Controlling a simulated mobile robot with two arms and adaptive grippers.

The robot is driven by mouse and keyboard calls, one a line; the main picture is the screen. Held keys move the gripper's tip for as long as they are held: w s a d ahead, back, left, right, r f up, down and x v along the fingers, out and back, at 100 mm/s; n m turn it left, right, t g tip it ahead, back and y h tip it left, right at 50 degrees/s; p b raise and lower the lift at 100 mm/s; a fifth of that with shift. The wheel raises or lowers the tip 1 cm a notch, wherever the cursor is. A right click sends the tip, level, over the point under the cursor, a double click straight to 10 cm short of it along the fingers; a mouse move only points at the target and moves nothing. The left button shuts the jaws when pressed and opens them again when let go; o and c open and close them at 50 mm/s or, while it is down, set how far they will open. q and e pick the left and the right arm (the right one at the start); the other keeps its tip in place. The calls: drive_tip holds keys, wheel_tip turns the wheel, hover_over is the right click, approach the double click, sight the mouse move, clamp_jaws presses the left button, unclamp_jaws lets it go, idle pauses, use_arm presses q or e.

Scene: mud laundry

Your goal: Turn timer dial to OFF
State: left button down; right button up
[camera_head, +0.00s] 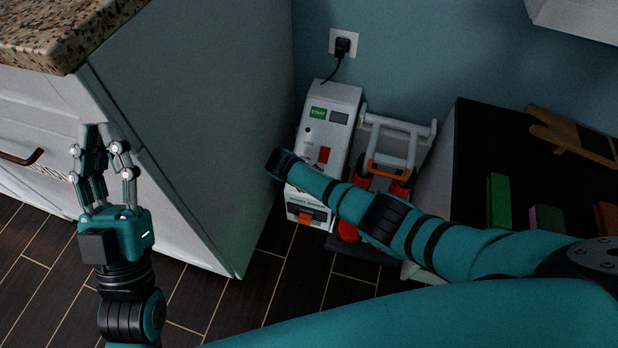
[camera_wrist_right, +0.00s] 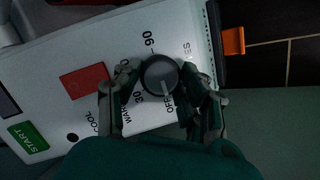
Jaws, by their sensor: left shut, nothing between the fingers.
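The timer dial (camera_wrist_right: 159,75) is a dark grey round knob on the white machine (camera_wrist_right: 110,40). Its light pointer line points down in the right wrist view, toward the OFF lettering. My right gripper (camera_wrist_right: 160,85) has its fingers on either side of the dial; whether they touch it is not clear. In the head view the white machine (camera_head: 318,128) stands on the floor by the wall, and my right arm crosses in front of it, hiding the dial and the right gripper. My left gripper (camera_head: 101,150) is shut and empty, raised in front of the white cabinet.
The machine has a green START label (camera_head: 318,113) and a red patch (camera_head: 324,155). A counter with a stone top (camera_head: 55,30) stands at the left. A grey-framed item with orange parts (camera_head: 398,140) is to the machine's right. A black-topped unit (camera_head: 475,140) stands further right.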

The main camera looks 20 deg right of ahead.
drive_tip(key=o, duration=0.4)
drive_tip(key=shift+w+a, duration=0.1)
drive_tip(key=shift+a, duration=0.15)
drive_tip(key=shift+o, duration=0.3)
drive_tip(key=shift+d, duration=0.1)
use_arm(q)
drive_tip(key=shift+f, duration=0.1)
use_arm(e)
drive_tip(key=shift+r, duration=0.25)
use_arm(q)
drive_tip(key=shift+s+r, duration=0.25)
drive_tip(key=shift+s, duration=0.25)
drive_tip(key=shift+s+r, duration=0.25)
drive_tip(key=shift+s, duration=0.2)
use_arm(e)
drive_tip(key=v, duration=1.1)
drive_tip(key=shift+a+r, duration=0.2)
drive_tip(key=shift+a, duration=0.1)
